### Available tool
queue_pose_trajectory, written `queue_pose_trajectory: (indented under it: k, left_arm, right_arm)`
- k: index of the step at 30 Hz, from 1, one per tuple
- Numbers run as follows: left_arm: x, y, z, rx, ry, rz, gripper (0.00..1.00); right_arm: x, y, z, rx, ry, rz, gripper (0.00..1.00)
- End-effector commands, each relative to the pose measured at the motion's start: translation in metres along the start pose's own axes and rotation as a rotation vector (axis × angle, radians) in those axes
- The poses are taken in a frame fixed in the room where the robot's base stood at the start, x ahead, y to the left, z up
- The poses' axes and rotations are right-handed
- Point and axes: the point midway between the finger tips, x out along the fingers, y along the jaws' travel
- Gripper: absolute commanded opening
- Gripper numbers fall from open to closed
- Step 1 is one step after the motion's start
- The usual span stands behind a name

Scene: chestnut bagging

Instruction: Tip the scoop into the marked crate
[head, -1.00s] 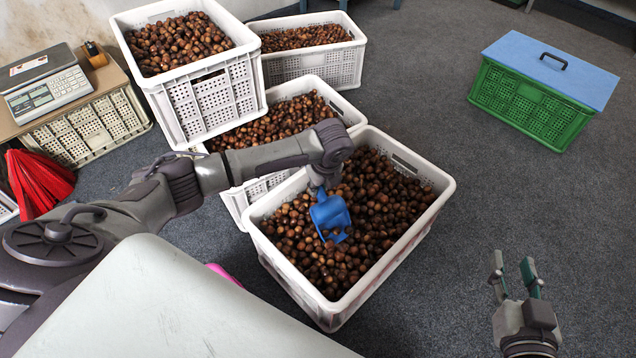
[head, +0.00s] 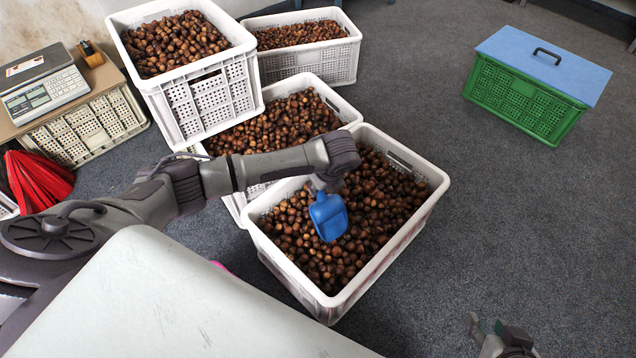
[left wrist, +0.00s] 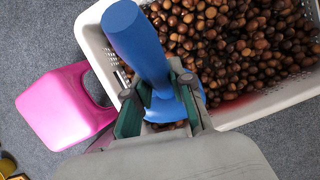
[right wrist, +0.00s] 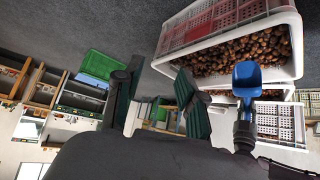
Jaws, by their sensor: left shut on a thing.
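My left gripper (head: 326,184) is shut on the blue scoop (head: 328,218), over the front white crate (head: 432,204) full of chestnuts. In the head view I see no chestnuts in the scoop. The left wrist view shows the scoop (left wrist: 135,40) between the green-padded fingers (left wrist: 162,108), with a little brown at its lower end. That crate has a reddish band, seen in the right wrist view (right wrist: 205,30). My right gripper (head: 497,335) is low at the bottom edge of the head view, right of the crate. Its fingers (right wrist: 160,100) are apart and empty.
More white crates of chestnuts (head: 215,95) stand behind. A green crate with a blue lid (head: 530,100) is at the back right. A scale (head: 42,95) and red bags (head: 38,180) are at left.

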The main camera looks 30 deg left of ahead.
Motion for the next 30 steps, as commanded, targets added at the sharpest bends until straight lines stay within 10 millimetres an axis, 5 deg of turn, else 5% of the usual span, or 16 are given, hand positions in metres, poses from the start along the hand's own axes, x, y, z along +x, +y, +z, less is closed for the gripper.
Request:
queue_pose_trajectory:
  k: [21, 30]
  left_arm:
    - [-0.012, -0.001, -0.009, 0.001, -0.080, -0.003, 0.00]
    - [-0.024, 0.000, -0.021, 0.001, -0.176, -0.001, 0.00]
  right_arm:
    - [-0.035, 0.009, 0.076, 0.012, -0.401, 0.021, 0.40]
    - [-0.049, 0.010, 0.067, 0.013, -0.414, 0.021, 0.40]
